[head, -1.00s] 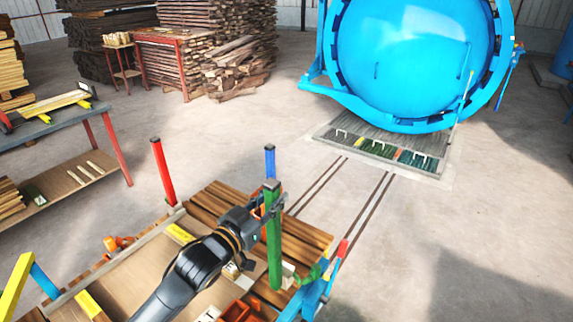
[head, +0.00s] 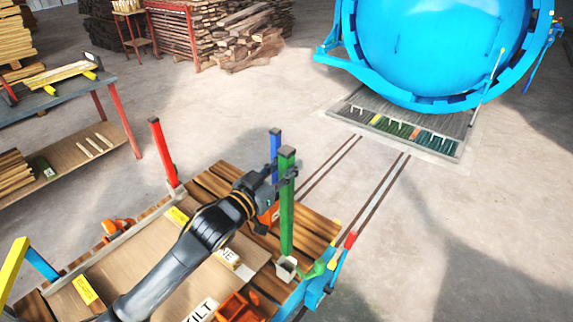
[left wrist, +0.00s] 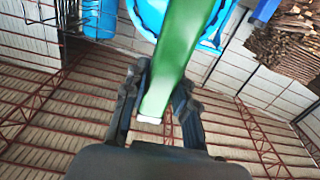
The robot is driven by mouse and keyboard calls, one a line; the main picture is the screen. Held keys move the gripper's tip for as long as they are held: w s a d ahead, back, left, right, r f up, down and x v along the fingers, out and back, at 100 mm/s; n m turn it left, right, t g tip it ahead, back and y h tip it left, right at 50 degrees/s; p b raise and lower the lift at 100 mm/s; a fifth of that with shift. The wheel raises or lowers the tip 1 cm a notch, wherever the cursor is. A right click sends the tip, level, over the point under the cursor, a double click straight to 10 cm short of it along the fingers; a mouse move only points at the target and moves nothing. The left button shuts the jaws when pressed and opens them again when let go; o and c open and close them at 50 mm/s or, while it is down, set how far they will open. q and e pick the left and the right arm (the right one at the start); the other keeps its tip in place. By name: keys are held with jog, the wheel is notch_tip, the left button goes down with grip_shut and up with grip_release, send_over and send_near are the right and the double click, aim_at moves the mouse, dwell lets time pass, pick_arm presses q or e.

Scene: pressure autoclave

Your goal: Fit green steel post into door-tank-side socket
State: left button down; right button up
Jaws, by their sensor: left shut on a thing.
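The green steel post (head: 286,210) stands about upright over the near right side of the cart. My left gripper (head: 287,174) is shut on it near its top. In the left wrist view the green post (left wrist: 180,60) runs up between the gripper's fingers (left wrist: 160,95). A small pale square socket (head: 286,268) on the cart's right edge is right under the post's lower end. I cannot tell whether the end is inside it or just above. My right gripper is not in view.
A red post (head: 162,155) and a blue post (head: 274,150) stand at the cart's far corners. Wooden slats (head: 213,184) and labelled boards cover the cart. A green lever (head: 313,271) sits beside the socket.

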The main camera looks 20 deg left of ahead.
pick_arm(q)
jog(key=shift+w+r, duration=0.1)
jog(key=shift+r, duration=0.05)
jog(key=shift+f, duration=0.65)
jog(key=shift+f+b, duration=0.3)
jog(key=shift+b, duration=0.2)
jog(key=b, duration=0.2)
send_over(287, 210)
jog(key=w, duration=0.2)
jog(key=shift+f, duration=2.05)
jog(key=shift+a, duration=0.35)
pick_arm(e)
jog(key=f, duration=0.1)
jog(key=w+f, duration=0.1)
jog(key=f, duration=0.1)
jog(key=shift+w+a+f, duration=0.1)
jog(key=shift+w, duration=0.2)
pick_arm(q)
jog(key=shift+s+p, duration=0.1)
jog(key=shift+p, duration=0.45)
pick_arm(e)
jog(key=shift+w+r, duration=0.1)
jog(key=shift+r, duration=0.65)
